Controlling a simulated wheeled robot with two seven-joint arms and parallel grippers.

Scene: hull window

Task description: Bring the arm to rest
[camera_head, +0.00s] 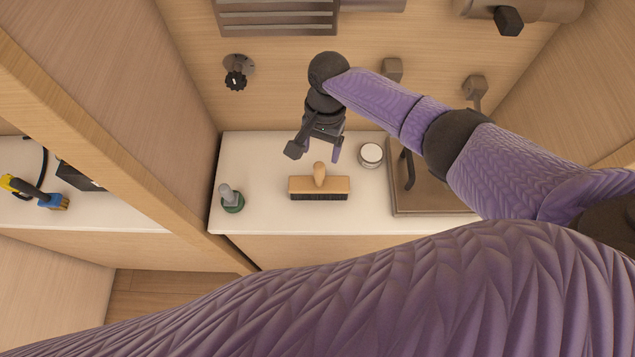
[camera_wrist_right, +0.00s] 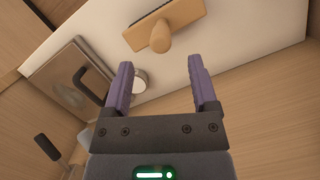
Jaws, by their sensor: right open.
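My right gripper (camera_head: 322,150) is open and empty above the white counter, a little behind the brush. Its two purple fingers also show apart in the right wrist view (camera_wrist_right: 160,88), with nothing between them. The wooden brush (camera_head: 320,187) lies bristles down on the counter, its knob handle up; it also shows beyond the fingers in the right wrist view (camera_wrist_right: 168,25). My right arm (camera_head: 390,104) reaches in from the right. A large purple arm link of mine fills the bottom of the head view. My left gripper is not in view.
On the white counter (camera_head: 270,220) stand a green-based grey object (camera_head: 231,198), a round white-topped jar (camera_head: 370,155) and a metal panel with a dark handle (camera_head: 430,182). A wooden partition (camera_head: 110,125) rises at left. A black knob (camera_head: 237,78) and a vent (camera_head: 280,18) are on the back wall.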

